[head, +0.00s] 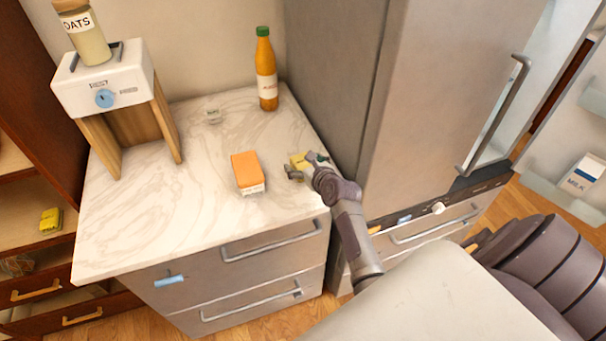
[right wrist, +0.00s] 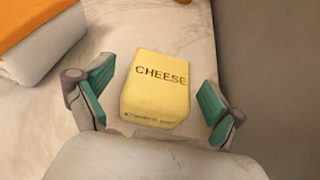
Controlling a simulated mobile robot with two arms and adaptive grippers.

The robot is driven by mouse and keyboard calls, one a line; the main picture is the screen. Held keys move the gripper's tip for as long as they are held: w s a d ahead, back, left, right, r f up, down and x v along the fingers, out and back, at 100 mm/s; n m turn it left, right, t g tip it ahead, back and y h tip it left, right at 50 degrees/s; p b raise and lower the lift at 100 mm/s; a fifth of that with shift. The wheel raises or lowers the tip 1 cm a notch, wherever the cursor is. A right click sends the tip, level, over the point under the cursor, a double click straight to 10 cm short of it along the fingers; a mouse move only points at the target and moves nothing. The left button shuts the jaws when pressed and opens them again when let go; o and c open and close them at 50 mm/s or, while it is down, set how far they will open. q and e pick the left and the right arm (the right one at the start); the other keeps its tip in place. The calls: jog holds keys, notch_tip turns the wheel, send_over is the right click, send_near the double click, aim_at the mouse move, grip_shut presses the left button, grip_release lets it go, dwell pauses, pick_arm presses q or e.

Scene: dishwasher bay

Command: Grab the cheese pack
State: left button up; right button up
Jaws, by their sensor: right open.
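The cheese pack (right wrist: 157,88) is a small yellow block with "CHEESE" printed on its top. It lies flat on the marble counter, near the counter's right edge. In the head view the cheese pack (head: 298,160) is partly hidden behind my right gripper (head: 302,171). In the right wrist view the right gripper (right wrist: 158,105) is open, with one teal-padded finger on each side of the pack. Gaps show between both fingers and the pack. My left gripper is not in view.
An orange-topped box (head: 247,172) lies just left of the right gripper. An orange bottle (head: 266,72) stands at the back. A tall grey cabinet (head: 345,70) borders the counter on the right.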

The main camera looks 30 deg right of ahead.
jog(key=shift+w+d+f, duration=0.1)
jog(key=shift+w+f, duration=0.05)
jog(key=shift+w, duration=0.2)
jog(key=shift+s, duration=0.1)
jog(key=shift+c, duration=0.2)
jog(key=shift+c, duration=1.2)
jog(key=c, duration=1.1)
jog(key=shift+c, duration=0.3)
